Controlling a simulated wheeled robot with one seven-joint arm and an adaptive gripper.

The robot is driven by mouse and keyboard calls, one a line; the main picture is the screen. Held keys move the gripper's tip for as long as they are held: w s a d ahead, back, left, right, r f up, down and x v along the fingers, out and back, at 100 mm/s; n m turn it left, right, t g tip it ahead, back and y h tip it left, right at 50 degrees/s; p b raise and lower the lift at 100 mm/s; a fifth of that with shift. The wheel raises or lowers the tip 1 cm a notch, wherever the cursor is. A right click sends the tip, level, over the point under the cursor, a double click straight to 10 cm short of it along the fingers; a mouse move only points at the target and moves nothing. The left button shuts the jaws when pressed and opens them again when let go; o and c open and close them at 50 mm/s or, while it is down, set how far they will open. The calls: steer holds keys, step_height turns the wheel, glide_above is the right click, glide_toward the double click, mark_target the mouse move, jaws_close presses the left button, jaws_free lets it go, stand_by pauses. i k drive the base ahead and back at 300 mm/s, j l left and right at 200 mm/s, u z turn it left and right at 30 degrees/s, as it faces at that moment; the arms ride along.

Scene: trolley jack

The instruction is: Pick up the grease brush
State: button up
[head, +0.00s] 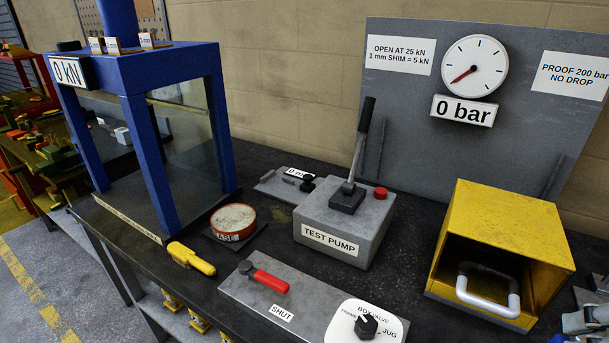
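The grease brush (190,258) appears to be the yellow-handled tool lying at the front edge of the dark bench, its thick end to the left and its rounded handle to the right. It lies just in front of the round red tin (233,222), whose label ends in "ASE" and whose top is pale. Nothing is touching the brush from above. Grey metallic parts (588,320) at the lower right corner may be my gripper, far from the brush. They are cut off by the frame and no fingertips can be made out.
A blue press frame (150,150) with clear panels stands left of the tin. A red-handled valve (265,279) marked SHUT lies to the right of the brush. Behind are the test pump (345,225) with its upright lever and a yellow open box (510,230).

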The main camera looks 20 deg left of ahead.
mark_target(185, 257)
steer(key=i+l+u, duration=0.1)
steer(key=u, duration=1.6)
